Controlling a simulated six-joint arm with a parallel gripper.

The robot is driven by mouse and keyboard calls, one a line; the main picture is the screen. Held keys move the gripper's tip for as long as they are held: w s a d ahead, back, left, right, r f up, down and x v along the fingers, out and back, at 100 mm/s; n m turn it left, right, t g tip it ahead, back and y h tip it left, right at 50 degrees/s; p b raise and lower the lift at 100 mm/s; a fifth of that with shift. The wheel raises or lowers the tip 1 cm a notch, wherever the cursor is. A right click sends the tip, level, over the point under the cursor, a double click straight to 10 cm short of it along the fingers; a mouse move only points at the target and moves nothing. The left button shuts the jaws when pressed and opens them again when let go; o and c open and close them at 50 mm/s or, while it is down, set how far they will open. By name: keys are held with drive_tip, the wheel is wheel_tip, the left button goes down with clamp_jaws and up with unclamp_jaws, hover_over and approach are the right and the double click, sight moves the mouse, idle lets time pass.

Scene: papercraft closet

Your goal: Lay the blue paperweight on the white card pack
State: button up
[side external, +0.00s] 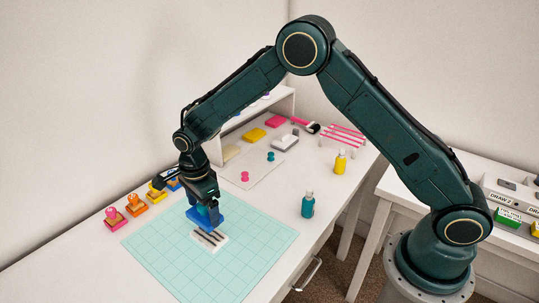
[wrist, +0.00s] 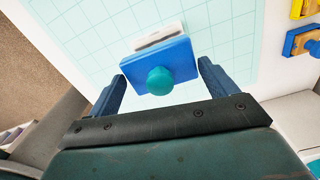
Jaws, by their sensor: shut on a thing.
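The blue paperweight (side external: 203,220) is a flat blue block with a round teal knob. My gripper (wrist: 162,88) is shut on it, with one blue finger at each side of the block in the wrist view. The paperweight (wrist: 178,60) is over the near part of the white card pack (side external: 210,243), which has dark stripes and lies on the gridded mat. In the wrist view a strip of the pack (wrist: 158,35) shows beyond the block's far edge; the rest is hidden under it. I cannot tell whether block and pack touch.
The pale teal mat (side external: 165,258) is otherwise clear. Pink (side external: 115,219), orange (side external: 136,206) and yellow (side external: 157,192) stamps line its left edge. A teal bottle (side external: 308,204) and a yellow bottle (side external: 340,162) stand right. A white shelf (side external: 240,117) is behind.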

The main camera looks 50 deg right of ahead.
drive_tip(key=shift+f, duration=0.85)
drive_tip(key=shift+f, duration=0.1)
drive_tip(key=shift+f, duration=2.05)
drive_tip(key=shift+f, duration=0.1)
drive_tip(key=o, duration=1)
drive_tip(key=shift+o, duration=0.2)
wheel_tip(320, 180, up, 12)
